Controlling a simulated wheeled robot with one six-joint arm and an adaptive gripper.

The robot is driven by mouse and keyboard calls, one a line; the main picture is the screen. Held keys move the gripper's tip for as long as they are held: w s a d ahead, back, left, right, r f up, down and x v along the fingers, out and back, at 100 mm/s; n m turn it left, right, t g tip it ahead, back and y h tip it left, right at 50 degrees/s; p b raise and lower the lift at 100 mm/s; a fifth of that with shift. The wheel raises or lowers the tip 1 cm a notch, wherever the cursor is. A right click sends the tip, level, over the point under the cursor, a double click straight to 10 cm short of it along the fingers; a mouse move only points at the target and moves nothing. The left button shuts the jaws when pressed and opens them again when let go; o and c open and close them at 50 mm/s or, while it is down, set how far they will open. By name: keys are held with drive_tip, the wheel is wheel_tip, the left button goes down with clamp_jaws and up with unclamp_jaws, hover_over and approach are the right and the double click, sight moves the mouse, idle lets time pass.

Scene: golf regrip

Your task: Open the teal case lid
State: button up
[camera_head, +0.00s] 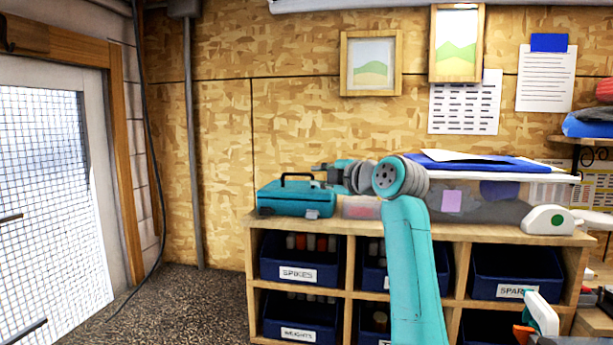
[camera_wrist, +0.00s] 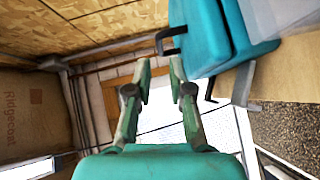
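The teal case (camera_head: 290,202) sits on the left end of the wooden shelf top, its lid down and its black handle (camera_head: 297,176) standing up. In the wrist view the teal case (camera_wrist: 200,40) is at the top, turned sideways, with a seam between lid and base. The black handle (camera_wrist: 168,42) shows near the fingertips, and a dark latch-like piece (camera_wrist: 212,84) is on the case's edge. My gripper (camera_wrist: 160,70) is open and empty, its fingers apart, close to the handle side. In the head view my gripper (camera_head: 322,167) points left, at the case's upper right; contact is unclear.
The wooden shelf unit (camera_head: 350,227) holds blue labelled bins (camera_head: 300,262). A small clear container (camera_head: 361,207) is beside the case. The floor at left is clear.

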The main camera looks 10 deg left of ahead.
sight(302, 175)
drive_tip(key=x, duration=0.8)
drive_tip(key=shift+w+a+f, duration=0.1)
drive_tip(key=shift+w+a, duration=0.1)
clamp_jaws()
